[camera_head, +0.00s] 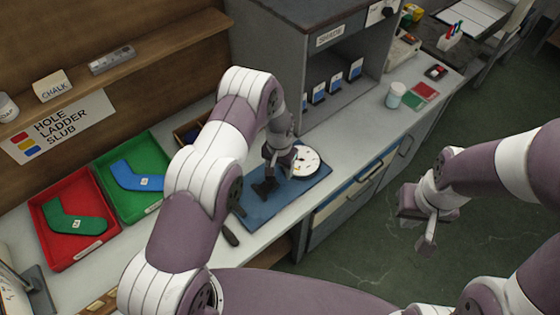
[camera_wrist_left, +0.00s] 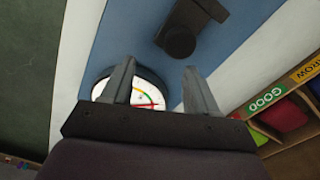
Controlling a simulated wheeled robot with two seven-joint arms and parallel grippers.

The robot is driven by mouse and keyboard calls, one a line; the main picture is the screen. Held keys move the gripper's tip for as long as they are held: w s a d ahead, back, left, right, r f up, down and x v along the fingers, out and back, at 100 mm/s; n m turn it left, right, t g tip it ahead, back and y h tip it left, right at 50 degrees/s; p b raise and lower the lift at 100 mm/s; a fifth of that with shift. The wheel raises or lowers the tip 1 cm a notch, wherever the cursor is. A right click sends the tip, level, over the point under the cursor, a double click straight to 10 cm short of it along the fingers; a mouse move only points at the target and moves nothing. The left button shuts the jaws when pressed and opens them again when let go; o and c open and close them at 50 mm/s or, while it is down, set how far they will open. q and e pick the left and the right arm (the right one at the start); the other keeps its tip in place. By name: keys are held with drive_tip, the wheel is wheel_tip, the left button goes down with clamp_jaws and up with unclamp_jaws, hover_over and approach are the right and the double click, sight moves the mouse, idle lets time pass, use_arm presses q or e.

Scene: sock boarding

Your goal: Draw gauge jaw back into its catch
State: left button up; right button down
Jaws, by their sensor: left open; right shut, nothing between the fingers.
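The gauge has a round white dial (camera_head: 306,162) in a dark rim at the right end of a blue base (camera_head: 270,213). In the left wrist view the dial (camera_wrist_left: 142,97) shows behind my finger, with colored arcs. A dark block with a round knob (camera_wrist_left: 180,40), apparently the gauge jaw, lies on the blue strip apart from the dial; it looks like the dark piece (camera_head: 265,188) in the head view. My left gripper (camera_head: 283,165) is open above the base, its fingers (camera_wrist_left: 158,85) empty. My right gripper (camera_head: 428,225) is shut and empty over the floor. I cannot make out the catch.
A red tray (camera_head: 45,212) holds a green sock, and a green tray (camera_head: 103,170) a blue sock. A grey cabinet (camera_head: 275,60) stands behind the gauge. A white cup (camera_head: 395,95) stands on the bench to the right. The bench front edge lies close to the base.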

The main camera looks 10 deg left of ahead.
use_arm(q)
wheel_tip(320, 180, up, 12)
drive_tip(key=b, duration=0.3)
drive_tip(key=shift+d, duration=0.15)
drive_tip(key=shift+r, duration=0.1)
